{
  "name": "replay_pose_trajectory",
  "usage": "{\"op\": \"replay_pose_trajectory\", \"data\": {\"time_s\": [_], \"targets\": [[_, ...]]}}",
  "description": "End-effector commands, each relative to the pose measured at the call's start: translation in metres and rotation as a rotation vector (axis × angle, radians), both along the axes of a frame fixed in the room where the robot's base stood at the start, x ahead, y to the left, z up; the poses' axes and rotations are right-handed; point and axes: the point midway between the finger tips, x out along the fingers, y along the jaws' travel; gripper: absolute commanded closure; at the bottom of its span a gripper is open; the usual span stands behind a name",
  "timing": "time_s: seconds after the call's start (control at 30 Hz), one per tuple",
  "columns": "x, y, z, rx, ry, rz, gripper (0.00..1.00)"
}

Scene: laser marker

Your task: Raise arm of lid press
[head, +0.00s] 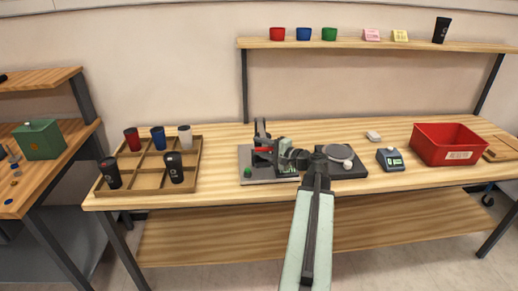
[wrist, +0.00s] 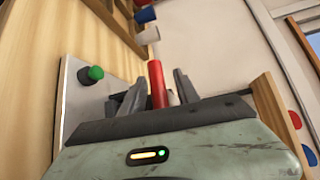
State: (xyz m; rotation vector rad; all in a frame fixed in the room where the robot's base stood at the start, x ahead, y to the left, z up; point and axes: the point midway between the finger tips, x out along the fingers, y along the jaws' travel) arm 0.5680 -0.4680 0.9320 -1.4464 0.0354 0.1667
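The lid press (head: 260,131) stands on a grey base plate at the middle of the table, with a green button (head: 248,171) at its front left corner. Its arm ends in a red handle (head: 263,150), which looks roughly level and low in the head view. My gripper (head: 284,153) is at the right side of the press and partly hides it. In the wrist view the red handle (wrist: 157,86) lies between the two fingers of my gripper (wrist: 159,80), with gaps on both sides. The fingers are open. The green button (wrist: 95,73) shows at left.
A wooden divided tray (head: 140,183) with several cups is at left. A dark plate (head: 352,173) with a round pale piece, a small device (head: 390,160) and a red bin (head: 448,143) are at right. A shelf (head: 400,43) runs above. Table front left of the press is clear.

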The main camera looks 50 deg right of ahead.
Motion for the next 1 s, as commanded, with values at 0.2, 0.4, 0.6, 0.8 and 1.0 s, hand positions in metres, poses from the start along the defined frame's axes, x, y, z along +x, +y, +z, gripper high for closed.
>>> {"op": "replay_pose_trajectory", "data": {"time_s": [0.2, 0.4, 0.6, 0.8, 1.0], "targets": [[0.0002, 0.0005, 0.0, 0.0, 0.0, 0.001, 0.73], [0.0001, 0.001, -0.0004, -0.001, 0.002, 0.001, 1.0], [0.0, 0.0014, -0.0012, -0.001, 0.004, 0.003, 1.0], [0.0, 0.0019, -0.0017, -0.002, 0.005, 0.004, 1.0], [0.0, 0.0024, -0.002, -0.002, 0.006, 0.005, 1.0]]}}
